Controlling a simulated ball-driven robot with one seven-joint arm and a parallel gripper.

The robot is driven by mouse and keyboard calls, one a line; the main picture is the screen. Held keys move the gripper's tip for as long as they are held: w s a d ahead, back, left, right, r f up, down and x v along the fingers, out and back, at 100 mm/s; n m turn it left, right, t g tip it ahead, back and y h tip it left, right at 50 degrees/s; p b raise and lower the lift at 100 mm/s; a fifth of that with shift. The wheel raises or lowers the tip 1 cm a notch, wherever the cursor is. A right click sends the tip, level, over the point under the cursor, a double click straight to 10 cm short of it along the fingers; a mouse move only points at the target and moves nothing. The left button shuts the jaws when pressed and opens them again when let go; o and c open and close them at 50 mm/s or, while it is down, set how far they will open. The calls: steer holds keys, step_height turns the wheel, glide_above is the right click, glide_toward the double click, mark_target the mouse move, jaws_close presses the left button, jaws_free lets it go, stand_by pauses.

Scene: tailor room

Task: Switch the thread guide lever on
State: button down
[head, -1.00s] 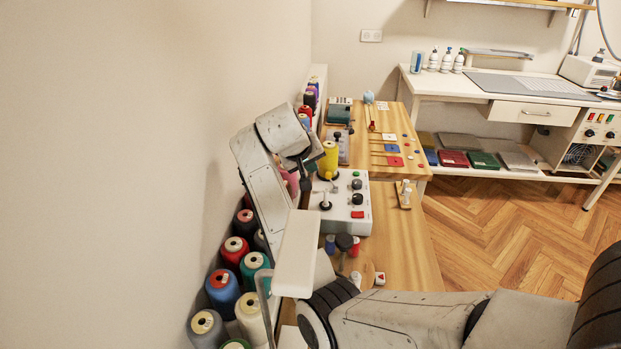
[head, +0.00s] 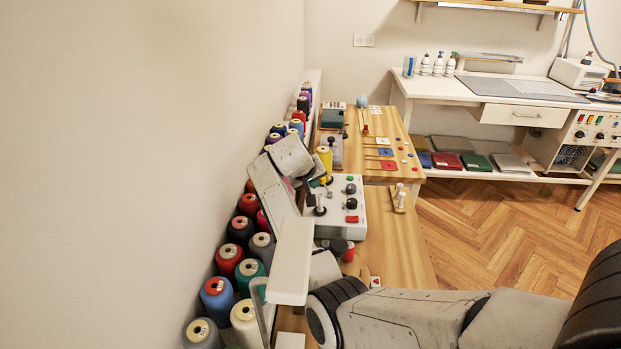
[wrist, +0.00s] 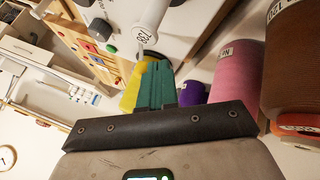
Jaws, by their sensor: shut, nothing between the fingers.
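A white control box (head: 337,226) stands on the wooden bench in the head view. A lever with a black knob (head: 320,210) stands at its left side; which way it is set is too small to tell. It is probably the thread guide lever. My gripper (head: 317,183) is just beyond this lever, at the box's far left corner; contact cannot be told. In the wrist view, its teal fingers (wrist: 155,85) are together and empty. The control box (wrist: 124,12) shows beyond them, with a dark knob and a green button. A white labelled cylinder (wrist: 152,24) is close to the fingertips.
Several thread cones (head: 217,296) line the wall left of my arm. A yellow cone (head: 325,158) stands beyond the box and shows behind the fingers in the wrist view (wrist: 131,92). A small wooden stand (head: 399,199) is right of the box.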

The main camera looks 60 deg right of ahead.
mark_target(322, 181)
steer(key=shift+d+f, duration=0.1)
stand_by(0.4)
steer(key=shift+s+d+t+p, duration=0.1)
steer(key=shift+s+t+p, duration=0.15)
steer(key=shift+p, duration=0.2)
steer(key=shift+s+r+t+p, duration=0.1)
steer(key=shift+r+t+p, duration=0.15)
steer(key=shift+r+p, duration=0.1)
steer(key=s+t+p, duration=0.1)
steer(key=r+m+t+y+p, duration=0.1)
steer(key=p, duration=0.1)
steer(key=shift+s+d, duration=0.35)
steer(key=shift+d, duration=0.05)
steer(key=shift+s+d+r+m+t+y+p, duration=0.1)
steer(key=shift+s+d+m+t+y+p, duration=0.1)
steer(key=shift+s+m+t+y+p, duration=0.3)
steer(key=shift+s+d+m+t+p, duration=0.2)
steer(key=shift+s+t+p, duration=0.1)
steer(key=shift+s+t, duration=0.2)
steer(key=shift+s+d+m+t+p, duration=0.15)
steer(key=shift+s+t+p, duration=0.2)
steer(key=shift+t, duration=0.25)
steer(key=shift+w+f, duration=0.2)
steer(key=shift+r+p, duration=0.7)
steer(key=shift+r, duration=0.15)
